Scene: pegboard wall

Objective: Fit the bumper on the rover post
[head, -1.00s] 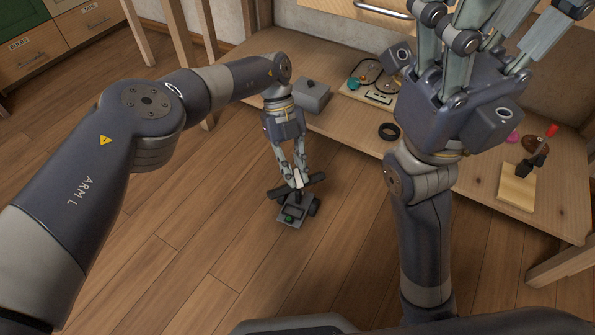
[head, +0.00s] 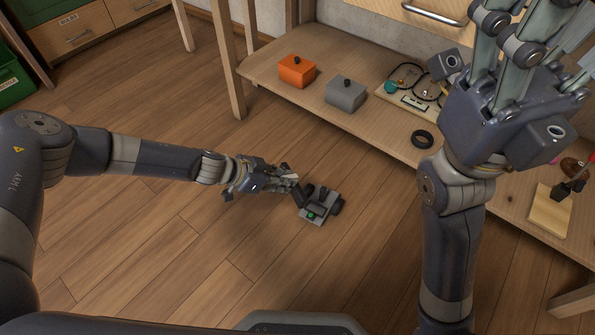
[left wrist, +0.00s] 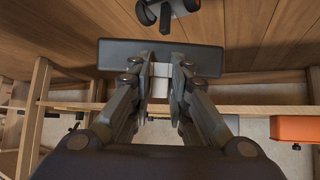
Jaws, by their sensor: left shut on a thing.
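The rover (head: 324,206) is a small grey vehicle with dark wheels and a green spot, standing on the floor. My left gripper (head: 288,183) is at its left side, coming in low and nearly level. It is shut on the bumper (head: 298,195), a dark bar with a pale block between the fingers. In the left wrist view the bumper (left wrist: 216,56) lies crosswise beyond the fingertips (left wrist: 160,82). Part of the rover (left wrist: 165,10) shows past it at the top edge. I cannot tell whether bumper and post touch. My right gripper (head: 535,35) is raised with fingers spread and empty.
A low wooden shelf (head: 370,125) runs along the wall behind the rover. It holds an orange box (head: 297,71), a grey box (head: 346,93), a black ring (head: 422,139) and a board with cables (head: 391,94). The floor around the rover is clear.

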